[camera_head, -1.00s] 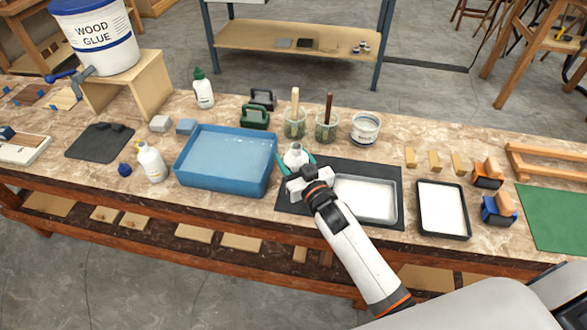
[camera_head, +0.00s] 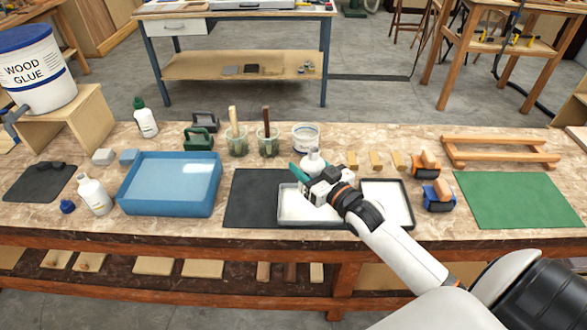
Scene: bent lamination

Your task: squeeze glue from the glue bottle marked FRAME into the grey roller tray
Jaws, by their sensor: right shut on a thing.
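My right gripper (camera_head: 317,183) is shut on a white bottle (camera_head: 313,160). In the picture, gripper and bottle are over the grey roller tray (camera_head: 293,220), which lies on a black mat (camera_head: 250,200). The tray's inside looks pale; the gripper and arm cover its right part. My left gripper is not in view.
A black-rimmed tray with a white inside (camera_head: 402,208) is just right of the grey tray. A blue tub (camera_head: 170,207) stands left of the mat. Another white bottle (camera_head: 95,196) and a green-capped bottle (camera_head: 145,118) stand farther left. Brush cups (camera_head: 237,141) and a white pot (camera_head: 306,138) stand behind.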

